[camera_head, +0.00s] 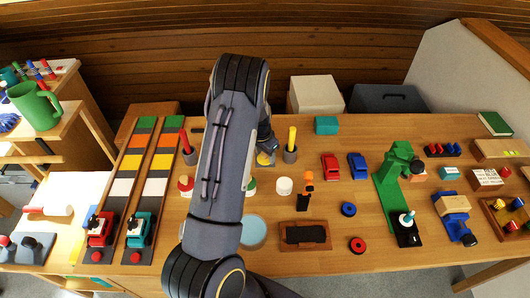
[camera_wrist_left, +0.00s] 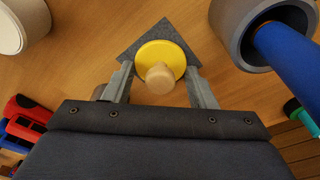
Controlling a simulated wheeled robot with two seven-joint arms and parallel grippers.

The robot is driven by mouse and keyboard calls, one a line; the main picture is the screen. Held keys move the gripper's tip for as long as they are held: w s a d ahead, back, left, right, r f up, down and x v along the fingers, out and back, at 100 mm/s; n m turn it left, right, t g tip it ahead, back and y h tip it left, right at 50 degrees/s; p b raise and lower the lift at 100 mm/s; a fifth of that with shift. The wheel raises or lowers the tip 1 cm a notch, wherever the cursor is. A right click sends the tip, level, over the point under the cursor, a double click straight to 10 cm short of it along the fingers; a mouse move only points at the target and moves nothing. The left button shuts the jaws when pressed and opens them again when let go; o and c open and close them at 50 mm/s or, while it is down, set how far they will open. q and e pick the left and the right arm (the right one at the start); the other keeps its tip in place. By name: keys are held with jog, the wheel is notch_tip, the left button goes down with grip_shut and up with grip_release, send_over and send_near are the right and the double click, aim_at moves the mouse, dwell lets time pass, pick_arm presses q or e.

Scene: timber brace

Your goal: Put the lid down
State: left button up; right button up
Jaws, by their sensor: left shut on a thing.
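The lid is a yellow disc with a pale wooden knob; in the left wrist view the lid (camera_wrist_left: 172,52) sits between the fingers of my left gripper (camera_wrist_left: 160,78). The gripper is shut on it. Whether the fingers press on the knob or the rim I cannot tell. Beyond the lid is a dark grey angular pad (camera_wrist_left: 150,38) on the wooden table; the gap between them is unclear. In the head view, part of the yellow lid (camera_head: 263,160) shows beside my left gripper (camera_head: 267,150), mostly hidden by my arm. My right gripper is not in view.
A grey cup with a blue stick (camera_wrist_left: 250,38) stands close to the lid. A grey cup with a yellow stick (camera_head: 290,153) is just right of the gripper. A white cylinder (camera_head: 284,185), a red car (camera_head: 330,166) and a blue car (camera_head: 357,166) stand further right.

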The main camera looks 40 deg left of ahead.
pick_arm(q)
jog(key=shift+f, duration=0.1)
jog(key=o, duration=0.9)
jog(key=shift+o, duration=0.2)
